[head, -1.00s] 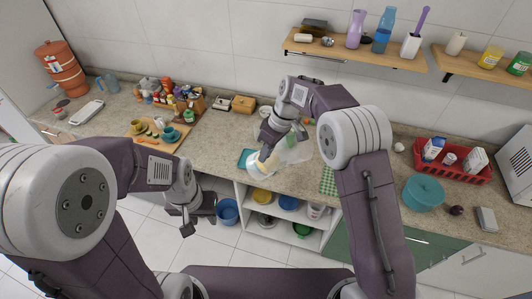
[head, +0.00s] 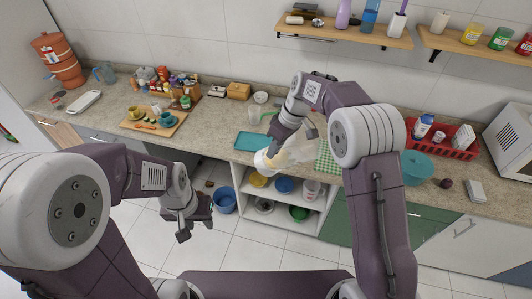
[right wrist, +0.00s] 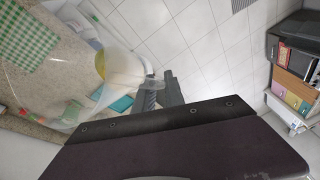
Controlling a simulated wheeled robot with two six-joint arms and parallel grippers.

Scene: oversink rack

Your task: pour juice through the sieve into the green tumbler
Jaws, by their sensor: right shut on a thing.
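My right gripper (head: 284,143) is shut on a clear jug (head: 268,161) with pale yellow juice in it. The jug is tilted and seems to hang over the counter's front edge, just in front of the teal tray (head: 252,141). The jug (right wrist: 124,68) also shows beside the dark fingers (right wrist: 160,92) in the right wrist view. My left gripper (head: 194,222) looks open and empty, low in front of the counter.
A green checkered cloth (head: 328,158) lies right of the jug. Further right are a teal bowl (head: 415,167) and a red crate (head: 458,145). A cutting board (head: 153,124) with cups is at the left. Open shelves (head: 285,205) with dishes lie below the counter.

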